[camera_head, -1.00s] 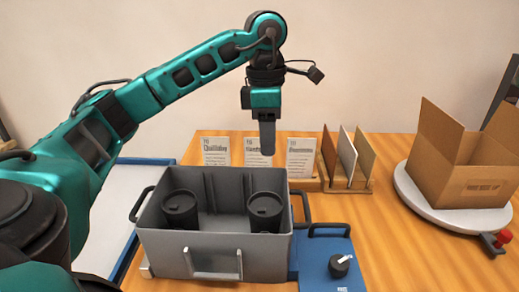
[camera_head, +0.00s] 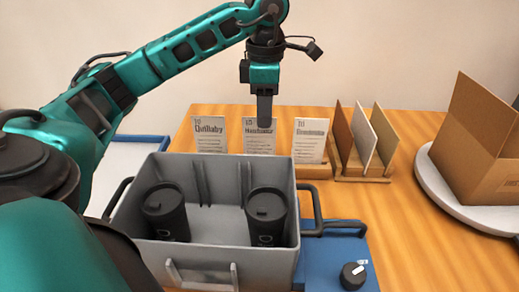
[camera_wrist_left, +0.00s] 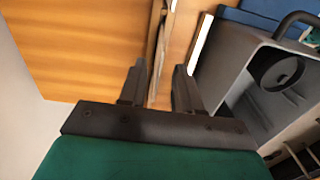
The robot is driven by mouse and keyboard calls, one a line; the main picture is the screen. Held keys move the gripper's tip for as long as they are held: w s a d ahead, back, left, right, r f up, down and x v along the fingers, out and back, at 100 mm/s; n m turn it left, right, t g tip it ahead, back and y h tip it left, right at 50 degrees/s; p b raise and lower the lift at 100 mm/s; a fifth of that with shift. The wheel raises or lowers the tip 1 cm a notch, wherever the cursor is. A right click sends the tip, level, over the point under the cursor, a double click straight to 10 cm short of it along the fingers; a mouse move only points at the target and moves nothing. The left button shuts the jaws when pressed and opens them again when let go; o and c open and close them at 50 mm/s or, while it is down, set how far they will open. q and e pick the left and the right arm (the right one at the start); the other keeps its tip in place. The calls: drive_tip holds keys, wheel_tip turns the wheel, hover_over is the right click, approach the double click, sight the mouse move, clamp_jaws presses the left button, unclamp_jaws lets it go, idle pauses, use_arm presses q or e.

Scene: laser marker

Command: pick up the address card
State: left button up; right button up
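Three white address cards stand upright in a row on the table: one reading "To Quillaby" (camera_head: 209,135) at left, a middle card (camera_head: 254,141) and a right card (camera_head: 309,143), whose names are too blurred to read surely. My left gripper (camera_head: 264,123) points down and overlaps the middle card's upper right part in the head view, hiding some of it. In the left wrist view, my left gripper (camera_wrist_left: 158,78) has its fingers apart, with thin brown and white edges beyond the tips. I see nothing clearly held. My right gripper is not in view.
A grey tote (camera_head: 220,254) with two dark lidded cups stands in front of the cards. A wooden rack (camera_head: 362,174) with upright boards is right of them. An open cardboard box (camera_head: 482,150) sits on a round turntable (camera_head: 432,186). A blue unit with a knob (camera_head: 352,275) is at front right.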

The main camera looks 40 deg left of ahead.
sight(262, 137)
use_arm(q)
drive_tip(key=shift+s+a+f, duration=0.1)
drive_tip(key=shift+f, duration=1.65)
drive_tip(key=shift+a+f, duration=0.1)
drive_tip(key=shift+f, duration=1.65)
drive_tip(key=shift+c, duration=0.4)
clamp_jaws()
